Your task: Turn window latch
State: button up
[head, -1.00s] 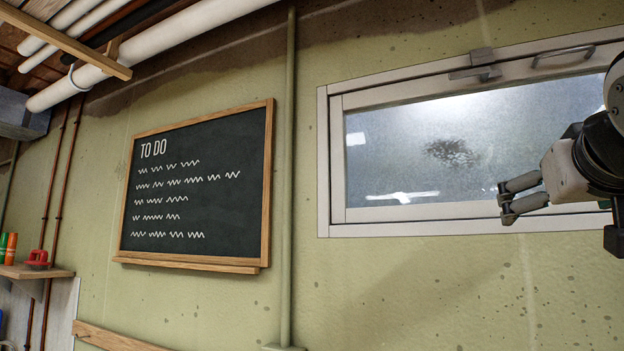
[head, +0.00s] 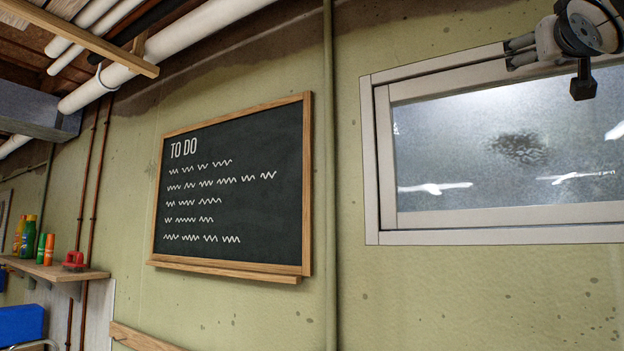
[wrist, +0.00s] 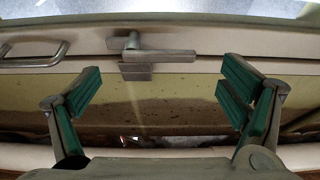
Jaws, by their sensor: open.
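The window latch (wrist: 160,56) is a grey metal lever on the window frame. In the wrist view it lies across the frame, its lever pointing right, centred ahead of my gripper (wrist: 165,88). The two green-padded fingers are spread wide and empty, one on each side of the latch and apart from it. In the head view my gripper (head: 508,52) is at the top of the window (head: 500,145), in front of its upper frame. The latch is hidden there behind my gripper.
A fixed pull handle (wrist: 35,53) sits on the frame to the left of the latch in the wrist view. A chalkboard (head: 230,190) and a vertical pipe (head: 330,170) are on the wall left of the window. A shelf (head: 60,272) with bottles is farther left.

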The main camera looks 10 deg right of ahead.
jog(key=shift+p+x, duration=0.7)
jog(key=shift+x, duration=2.2)
jog(key=shift+s, duration=0.1)
jog(key=c, duration=1.7)
jog(key=shift+a, duration=0.1)
